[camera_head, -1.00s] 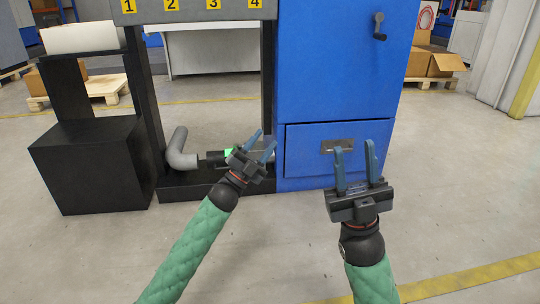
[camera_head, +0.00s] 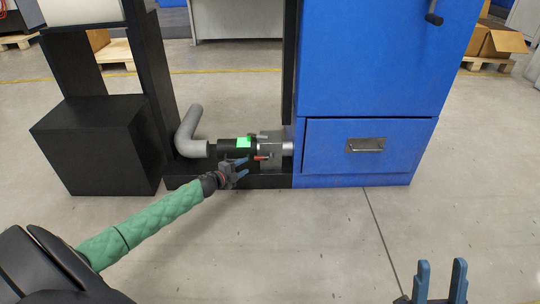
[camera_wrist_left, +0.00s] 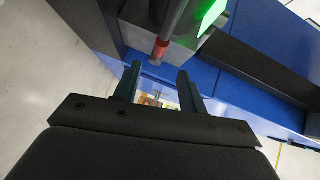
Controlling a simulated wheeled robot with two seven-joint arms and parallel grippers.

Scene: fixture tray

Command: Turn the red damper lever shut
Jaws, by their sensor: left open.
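The red damper lever (camera_head: 262,157) is small in the head view, on the front of a grey damper body (camera_head: 271,144) in the low pipe. In the left wrist view, a rod with a red band near its end (camera_wrist_left: 160,48) points down toward the gap between my fingers. My left gripper (camera_head: 244,167) is open just in front of and left of the lever; its fingertips also show in the wrist view (camera_wrist_left: 158,76). They look close to the rod's end, but contact cannot be told. My right gripper (camera_head: 441,265) is open and empty at the lower right.
A bright green patch (camera_head: 243,142) sits on the black pipe section beside the damper. A grey elbow pipe (camera_head: 189,135) stands left of it. The blue cabinet (camera_head: 375,60) with a drawer (camera_head: 330,150) stands to the right. A black base beam (camera_head: 265,181) runs below. The floor in front is clear.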

